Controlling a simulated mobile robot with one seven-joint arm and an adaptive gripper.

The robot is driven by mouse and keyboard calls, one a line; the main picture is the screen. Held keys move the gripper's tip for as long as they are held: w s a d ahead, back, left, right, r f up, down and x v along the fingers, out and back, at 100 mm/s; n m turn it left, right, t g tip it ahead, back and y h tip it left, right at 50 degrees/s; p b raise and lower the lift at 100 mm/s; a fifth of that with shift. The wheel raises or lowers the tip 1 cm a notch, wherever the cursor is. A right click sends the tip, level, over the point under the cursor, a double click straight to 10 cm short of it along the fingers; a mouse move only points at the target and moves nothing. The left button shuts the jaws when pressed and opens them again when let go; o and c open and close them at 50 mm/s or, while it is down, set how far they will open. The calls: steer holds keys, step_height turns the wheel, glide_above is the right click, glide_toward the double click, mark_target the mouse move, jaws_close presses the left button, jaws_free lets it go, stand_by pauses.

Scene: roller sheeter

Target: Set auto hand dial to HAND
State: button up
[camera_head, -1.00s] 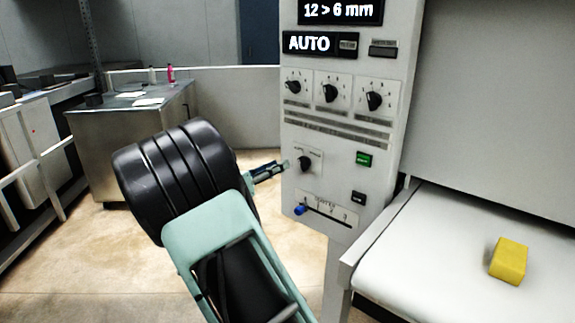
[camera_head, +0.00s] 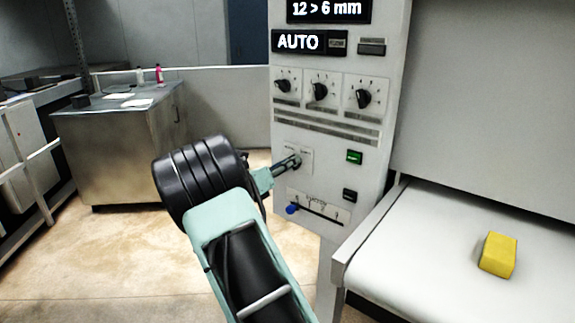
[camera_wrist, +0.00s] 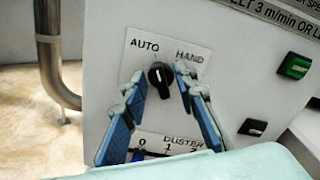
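The auto hand dial (camera_wrist: 160,78) is a black knob on a white plate between the printed words AUTO and HAND. Its pale pointer mark is near the top; the exact angle is hard to tell. My gripper (camera_wrist: 160,73) is open in the wrist view, with one blue finger on each side of the knob. The right finger is very close to the knob; I cannot tell whether it touches. In the head view my gripper (camera_head: 294,161) is at the dial plate and largely hides the knob. The panel display (camera_head: 298,42) reads AUTO.
Three dials (camera_head: 320,91) sit higher on the panel. A green button (camera_head: 354,157) and a black button (camera_head: 349,195) are to the right. A duster slider with a blue knob (camera_head: 292,209) lies just below. A yellow block (camera_head: 498,255) rests on the white belt (camera_head: 430,245).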

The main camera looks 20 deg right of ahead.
jaws_close()
stand_by(0.5)
steer(key=shift+s+d+f+m+b, duration=0.1)
steer(key=shift+s+m+b, duration=0.05)
steer(key=shift+m+b, duration=2.75)
steer(key=shift+s+d+f+m+b, duration=0.1)
steer(key=shift+s+m+b, duration=0.05)
steer(key=shift+m+b, duration=2.7)
steer(key=shift+r+m, duration=0.1)
steer(key=shift+m, duration=0.25)
